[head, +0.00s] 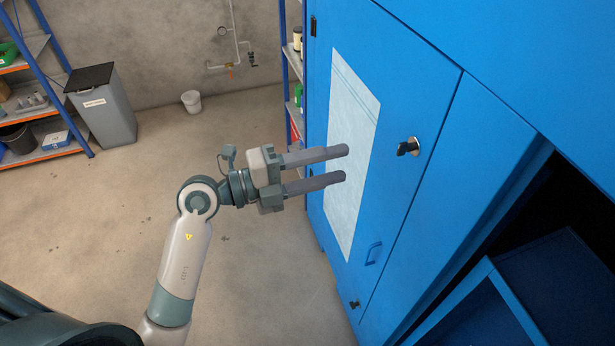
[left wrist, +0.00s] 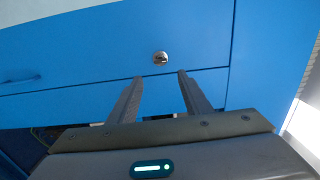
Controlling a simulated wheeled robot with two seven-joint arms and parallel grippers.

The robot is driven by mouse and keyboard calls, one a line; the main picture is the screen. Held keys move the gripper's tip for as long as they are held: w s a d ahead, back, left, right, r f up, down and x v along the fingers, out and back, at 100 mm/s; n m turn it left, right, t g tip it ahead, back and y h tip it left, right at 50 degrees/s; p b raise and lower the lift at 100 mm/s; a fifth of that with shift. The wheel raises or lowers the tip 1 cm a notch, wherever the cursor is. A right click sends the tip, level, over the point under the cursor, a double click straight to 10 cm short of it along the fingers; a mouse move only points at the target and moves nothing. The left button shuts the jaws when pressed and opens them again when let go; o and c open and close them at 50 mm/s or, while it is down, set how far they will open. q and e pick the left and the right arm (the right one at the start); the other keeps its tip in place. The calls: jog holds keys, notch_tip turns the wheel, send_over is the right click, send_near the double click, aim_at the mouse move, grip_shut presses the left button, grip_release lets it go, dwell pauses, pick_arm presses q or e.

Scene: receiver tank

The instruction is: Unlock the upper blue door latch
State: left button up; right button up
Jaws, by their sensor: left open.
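The upper latch (head: 409,146) is a small dark key-like lever on a round silver base, on the tall blue door (head: 422,95) near its right edge. My left gripper (head: 341,163) is open and empty, its two grey fingers pointing at the door. In the head view its tips are left of the latch, apart from it, in front of the pale panel. In the left wrist view the latch (left wrist: 160,58) shows just beyond the gap between the fingertips (left wrist: 159,77). A lower latch (head: 354,304) is near the door's bottom. My right gripper is not in view.
The door carries a pale panel (head: 347,110) and a blue handle (head: 374,253). An open dark compartment (head: 560,205) lies at the right. Shelving (head: 297,65) stands behind the cabinet. A grey bin (head: 103,110) and white bucket (head: 191,102) stand far off. The floor between is clear.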

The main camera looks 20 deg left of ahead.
pick_arm(q)
jog(key=shift+b+v, duration=0.55)
jog(key=shift+v, duration=1.6)
